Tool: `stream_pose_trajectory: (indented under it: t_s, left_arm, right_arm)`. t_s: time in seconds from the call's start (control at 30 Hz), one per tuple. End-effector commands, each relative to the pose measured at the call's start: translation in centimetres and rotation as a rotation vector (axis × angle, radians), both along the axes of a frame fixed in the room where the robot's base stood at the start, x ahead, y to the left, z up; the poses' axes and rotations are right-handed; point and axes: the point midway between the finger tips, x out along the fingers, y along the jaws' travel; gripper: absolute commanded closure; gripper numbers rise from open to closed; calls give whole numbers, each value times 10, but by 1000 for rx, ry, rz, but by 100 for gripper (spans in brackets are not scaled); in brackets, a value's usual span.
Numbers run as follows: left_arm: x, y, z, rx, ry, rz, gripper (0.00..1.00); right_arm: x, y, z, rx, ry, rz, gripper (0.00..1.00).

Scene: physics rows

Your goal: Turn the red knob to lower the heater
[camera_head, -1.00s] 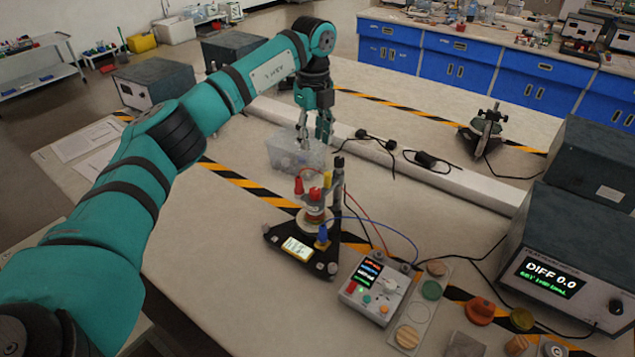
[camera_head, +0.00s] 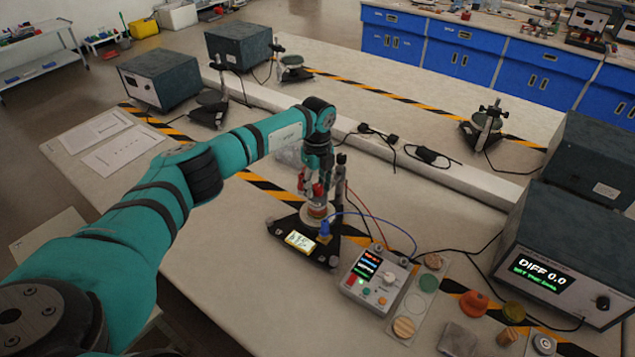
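The heater stand (camera_head: 304,243) is a black triangular base with a small lit display, a round stacked body (camera_head: 317,211) and a post. Red parts (camera_head: 318,189) show at the top of the body. The red knob is probably among them, but my gripper partly hides this spot, so I cannot tell which part it is. My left gripper (camera_head: 311,190) points down over the top of the body, close to the red parts. Whether its fingers touch or hold anything is not clear. My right gripper is out of view.
A control box (camera_head: 374,279) with buttons and a dial stands right of the stand, joined by red and blue cables. A strip with round discs (camera_head: 414,305) and a display unit (camera_head: 566,262) reading "DIFF 0.0" are farther right.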

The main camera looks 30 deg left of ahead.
Motion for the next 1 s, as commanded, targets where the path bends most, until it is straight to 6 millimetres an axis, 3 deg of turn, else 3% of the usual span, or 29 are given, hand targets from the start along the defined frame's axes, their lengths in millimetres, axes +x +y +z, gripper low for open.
stream_pose_trajectory:
  t_s: [0.17,0.47,0.77,1.0]
  left_arm:
    - [0,0,0,0,0,0,62]
    - [0,0,0,0,0,0,100]
    - [0,0,0,0,-1,-29,100]
    - [1,0,-1,-2,-4,-154,100]
  right_arm:
    - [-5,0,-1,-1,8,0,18]
    - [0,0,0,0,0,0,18]
    - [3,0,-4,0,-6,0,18]
    - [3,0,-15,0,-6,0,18]
